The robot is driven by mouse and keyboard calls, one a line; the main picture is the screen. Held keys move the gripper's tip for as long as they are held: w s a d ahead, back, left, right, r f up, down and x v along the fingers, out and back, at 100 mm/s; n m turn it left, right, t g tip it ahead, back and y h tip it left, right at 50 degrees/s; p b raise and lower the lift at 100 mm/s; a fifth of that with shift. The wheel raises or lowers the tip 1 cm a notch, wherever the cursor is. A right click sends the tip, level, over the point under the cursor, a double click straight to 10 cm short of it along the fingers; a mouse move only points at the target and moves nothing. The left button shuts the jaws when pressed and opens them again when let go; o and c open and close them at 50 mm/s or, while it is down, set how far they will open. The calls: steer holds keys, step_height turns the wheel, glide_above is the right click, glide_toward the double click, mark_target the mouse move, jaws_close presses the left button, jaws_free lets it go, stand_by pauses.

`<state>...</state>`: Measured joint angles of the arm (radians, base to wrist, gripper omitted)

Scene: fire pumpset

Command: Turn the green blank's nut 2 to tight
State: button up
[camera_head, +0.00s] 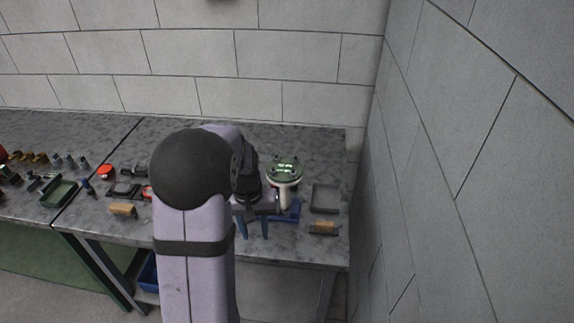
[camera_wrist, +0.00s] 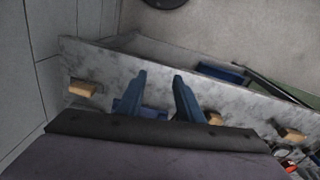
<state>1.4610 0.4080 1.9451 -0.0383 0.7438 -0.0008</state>
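The green blank (camera_head: 285,167) shows as a small green-topped piece on a round pale fitting (camera_head: 289,180) near the right end of the bench. Its nuts are too small to tell apart, and which is nut 2 cannot be seen. My gripper (camera_head: 254,234) is in front and to the left of the fitting, near the bench's front edge. Its two blue fingers are apart with nothing between them; the wrist view also shows this gripper (camera_wrist: 159,76) open and empty. The green blank is not visible in the wrist view.
A blue tray (camera_head: 287,214) lies below the fitting. A grey tray (camera_head: 325,190) and a wooden-topped block (camera_head: 323,227) sit to its right, close to the wall (camera_head: 455,150). Another wooden block (camera_head: 122,209) and several small parts lie on the left.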

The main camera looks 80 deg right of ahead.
mark_target(293, 172)
steer(key=s+d+r+m+h, duration=0.1)
steer(key=d+r, duration=0.3)
steer(key=d, duration=0.1)
steer(key=s+d+r+m+g+h, duration=0.1)
steer(key=s+d+r+m, duration=0.1)
steer(key=d+r, duration=0.3)
steer(key=s+d+r+m+g+h, duration=0.1)
steer(key=d+r, duration=0.4)
steer(key=d, duration=0.1)
steer(key=shift+s+d+r+m, duration=0.1)
steer(key=shift+s+r+m, duration=0.1)
steer(key=shift+m, duration=0.1)
steer(key=shift+s+a+r+m+g, duration=0.15)
steer(key=shift+s+a+m, duration=0.1)
steer(key=shift+m, duration=0.55)
steer(key=shift+s+a+r+m+g, duration=0.15)
steer(key=shift+s+m, duration=0.1)
steer(key=shift+m, duration=0.55)
steer(key=shift+s+a+r+m, duration=0.1)
steer(key=shift+s+a+m, duration=0.15)
steer(key=shift+m, duration=0.55)
steer(key=shift+p+x, duration=1.85)
steer(key=shift+x, duration=1.85)
steer(key=shift+c, duration=0.4)
jaws_close()
